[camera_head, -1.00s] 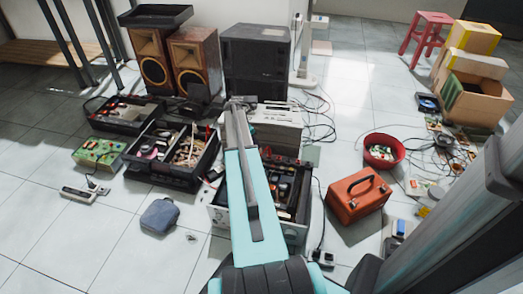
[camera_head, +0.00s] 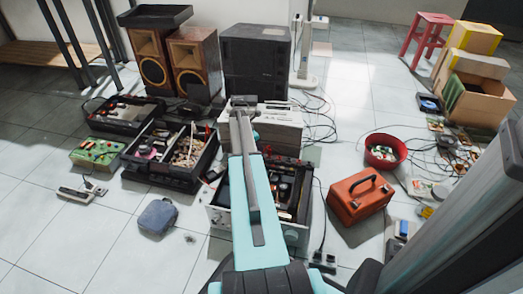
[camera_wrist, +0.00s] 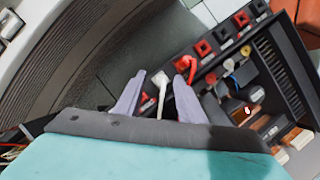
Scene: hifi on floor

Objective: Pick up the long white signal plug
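In the wrist view, the white plug (camera_wrist: 160,82) stands up from the edge of an open electronics case (camera_wrist: 262,62), its narrow white stem running down toward my gripper's palm. My gripper (camera_wrist: 160,92) is open, with one grey finger left of the white plug and the other right of it. There is a visible gap on each side, and I cannot tell how deep the plug sits between the fingers. A red plug (camera_wrist: 187,74) stands close by the right finger. In the head view my arm hides the gripper and the plug.
Several red and black terminals (camera_wrist: 222,33) line the case edge. A ribbed grey housing (camera_wrist: 75,50) lies close on the left. In the head view, an orange toolbox (camera_head: 359,195) stands right of the open case (camera_head: 297,232), and black trays (camera_head: 178,172) lie left.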

